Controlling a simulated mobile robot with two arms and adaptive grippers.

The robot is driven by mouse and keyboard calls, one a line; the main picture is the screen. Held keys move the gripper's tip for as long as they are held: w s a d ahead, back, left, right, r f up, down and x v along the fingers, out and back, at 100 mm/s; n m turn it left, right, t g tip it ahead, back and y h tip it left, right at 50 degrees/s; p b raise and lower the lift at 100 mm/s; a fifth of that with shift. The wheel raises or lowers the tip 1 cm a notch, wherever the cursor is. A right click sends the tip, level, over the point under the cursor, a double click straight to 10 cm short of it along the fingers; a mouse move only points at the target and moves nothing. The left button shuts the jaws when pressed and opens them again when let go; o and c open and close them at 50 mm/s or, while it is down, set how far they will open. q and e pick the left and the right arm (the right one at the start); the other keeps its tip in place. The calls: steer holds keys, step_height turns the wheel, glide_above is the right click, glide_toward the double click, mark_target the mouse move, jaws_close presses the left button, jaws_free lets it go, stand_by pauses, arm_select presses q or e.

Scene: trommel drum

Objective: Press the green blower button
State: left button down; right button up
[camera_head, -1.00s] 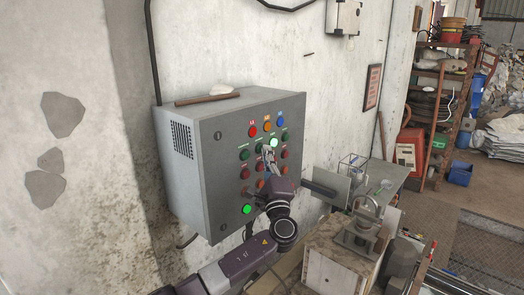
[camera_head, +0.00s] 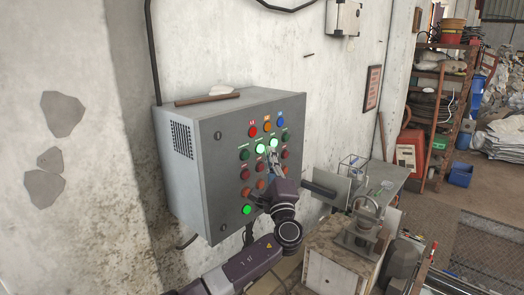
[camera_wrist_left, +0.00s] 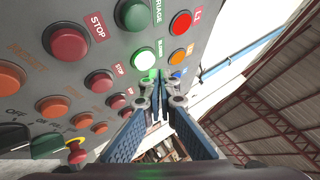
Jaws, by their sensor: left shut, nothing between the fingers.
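A grey control panel (camera_head: 215,165) on the wall has a row of green buttons under its lamps. The second green button from the left (camera_head: 260,149) is lit; it shows bright green in the left wrist view (camera_wrist_left: 145,60), its small label hard to read. The third green button (camera_head: 273,143) is lit too, mostly hidden behind the fingers in the wrist view. The outer two are dark. My left gripper (camera_head: 271,152) is shut and empty, its tips (camera_wrist_left: 157,82) in front of the panel near the lit buttons. I cannot tell if they touch it. My right gripper is not in view.
Red, amber and blue lamps (camera_head: 267,126) sit above the green row, with red stop buttons (camera_head: 246,174) below. A wooden box with a metal fixture (camera_head: 362,235) stands right of my arm.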

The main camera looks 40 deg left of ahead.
arm_select(q)
steer(key=shift+d, duration=0.1)
steer(key=d, duration=0.5)
steer(key=shift+s+b, duration=0.15)
steer(key=shift+b, duration=0.15)
steer(key=shift+a+f, duration=0.1)
stand_by(0.7)
